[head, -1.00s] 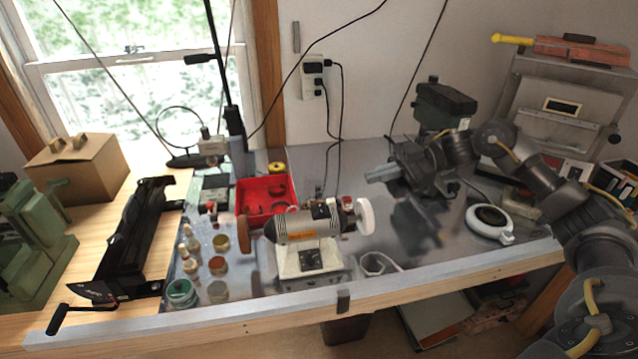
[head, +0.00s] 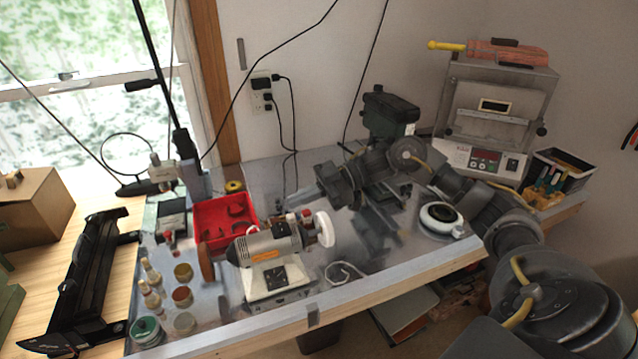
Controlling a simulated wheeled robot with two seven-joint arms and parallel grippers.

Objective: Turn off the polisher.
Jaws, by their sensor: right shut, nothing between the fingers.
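The polisher (head: 272,247) is a grey bench motor on a cream base near the front of the metal worktop. A white wheel (head: 325,229) is on its right end and a brown wheel (head: 206,263) on its left. A dark switch plate (head: 275,278) shows on the base's front; its setting is too small to read. My right gripper (head: 327,184) is shut and empty, behind and above the white wheel, apparently clear of it. Its fingertips are small and hard to make out. My left gripper is out of view.
A red tray (head: 226,218) stands behind the polisher, and several small jars (head: 183,296) stand to its left. A dark machine (head: 390,112) stands behind my right arm. A round white device (head: 441,218) is at right.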

